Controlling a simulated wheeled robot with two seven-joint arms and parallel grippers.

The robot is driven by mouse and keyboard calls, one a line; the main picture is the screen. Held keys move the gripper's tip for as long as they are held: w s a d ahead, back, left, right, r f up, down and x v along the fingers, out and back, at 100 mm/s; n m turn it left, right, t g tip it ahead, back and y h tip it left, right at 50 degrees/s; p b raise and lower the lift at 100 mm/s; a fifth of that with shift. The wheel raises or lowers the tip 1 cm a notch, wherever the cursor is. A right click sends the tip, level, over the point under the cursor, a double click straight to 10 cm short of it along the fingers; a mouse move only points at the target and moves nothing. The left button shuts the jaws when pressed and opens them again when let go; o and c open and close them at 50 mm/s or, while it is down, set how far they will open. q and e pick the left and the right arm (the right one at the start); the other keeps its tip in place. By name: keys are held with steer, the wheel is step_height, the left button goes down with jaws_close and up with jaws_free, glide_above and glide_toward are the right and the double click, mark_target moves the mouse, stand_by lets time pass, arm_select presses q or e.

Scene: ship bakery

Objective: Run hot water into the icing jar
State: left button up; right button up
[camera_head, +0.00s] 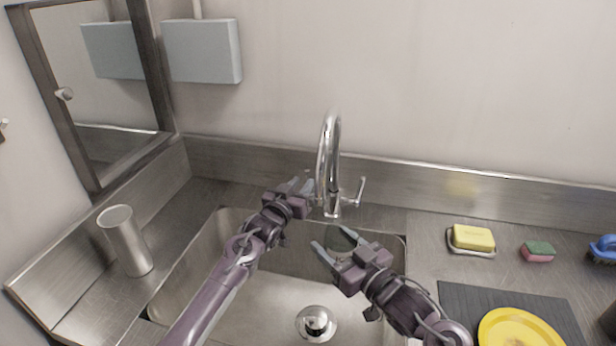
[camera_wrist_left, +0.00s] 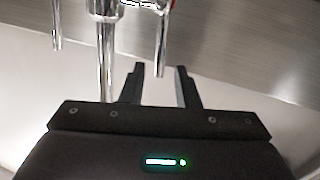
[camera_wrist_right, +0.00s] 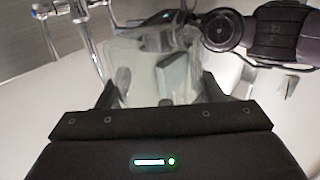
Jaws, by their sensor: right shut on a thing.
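The clear glass icing jar (camera_wrist_right: 150,65) is between the fingers of my right gripper (camera_wrist_right: 165,92) in the right wrist view. In the head view the jar (camera_head: 341,239) shows faintly between the fingers of that gripper (camera_head: 333,244), over the sink and just below the tap. The chrome tap (camera_head: 329,150) arches at the sink's back edge, with its lever (camera_head: 358,190) on the right. No water stream is visible. My left gripper (camera_head: 301,183) is at the left of the tap. Its fingers (camera_wrist_left: 161,82) are apart and empty, close to chrome tap parts (camera_wrist_left: 105,45).
The steel sink (camera_head: 265,322) has a round drain (camera_head: 316,323). A steel cup (camera_head: 125,240) stands on the left counter. At right are a yellow sponge on a dish (camera_head: 472,238), a green and pink sponge (camera_head: 537,251), and a yellow plate (camera_head: 520,328) on a dark mat (camera_head: 455,300).

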mark_target(307, 178)
arm_select(q)
steer(key=shift+x, duration=2.4)
steer(key=shift+c, duration=0.3)
jaws_close()
